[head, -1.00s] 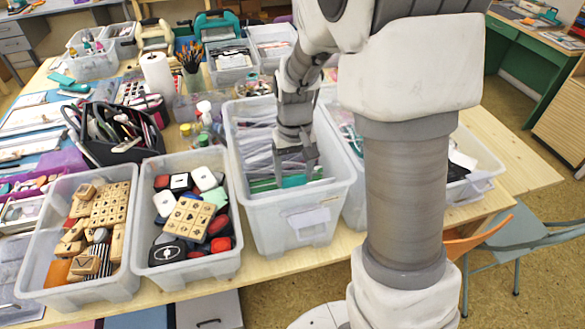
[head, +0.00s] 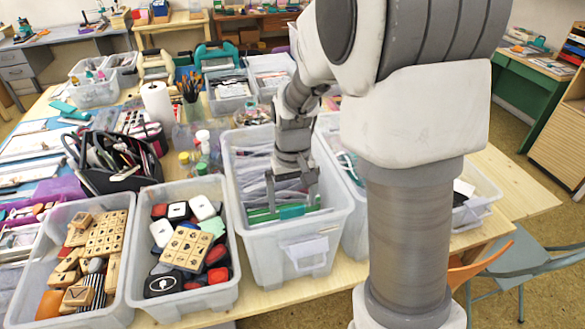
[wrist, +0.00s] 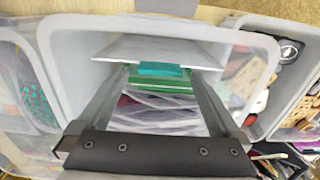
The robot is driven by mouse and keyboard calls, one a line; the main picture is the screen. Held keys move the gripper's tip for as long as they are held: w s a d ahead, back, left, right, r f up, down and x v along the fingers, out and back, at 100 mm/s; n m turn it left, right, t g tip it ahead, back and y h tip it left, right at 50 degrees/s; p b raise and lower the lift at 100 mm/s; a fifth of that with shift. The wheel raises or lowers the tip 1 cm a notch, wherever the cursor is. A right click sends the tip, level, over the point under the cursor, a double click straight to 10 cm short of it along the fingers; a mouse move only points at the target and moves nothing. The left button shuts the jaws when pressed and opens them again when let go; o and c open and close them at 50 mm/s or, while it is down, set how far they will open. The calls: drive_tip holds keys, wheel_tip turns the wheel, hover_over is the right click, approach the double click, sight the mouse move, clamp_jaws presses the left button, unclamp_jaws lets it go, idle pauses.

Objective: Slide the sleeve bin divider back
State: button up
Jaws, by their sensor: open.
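The sleeve bin (head: 236,180) is a tall translucent box near the table's front edge, with a pale label on its near wall. Grey-white sleeves (wrist: 165,122) stand in it, with green sheets (wrist: 160,86) and a teal piece (wrist: 160,69) at the near end. A pale upright panel (wrist: 150,48), apparently the divider, stands between these and the bin's near wall. My gripper (head: 290,200) points down into the bin. In the wrist view, its open fingers (wrist: 160,75) straddle the green and teal pieces. Whether they touch the panel cannot be told.
Left of the bin stands a tub (head: 228,262) of ink pads, then a tub (head: 20,280) of wooden stamps. Another bin (head: 337,150) stands close on the right, partly behind my arm. Bottles (head: 203,146) stand left of the sleeve bin.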

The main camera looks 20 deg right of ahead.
wheel_tip(320, 180, up, 16)
drive_tip(key=p, duration=0.1)
idle(0.4)
drive_tip(key=s+r+t, duration=0.2)
drive_tip(key=s+t, duration=0.3)
drive_tip(key=s, duration=1.2)
drive_tip(key=shift+s+t, duration=0.15)
drive_tip(key=shift+t, duration=0.15)
idle(0.3)
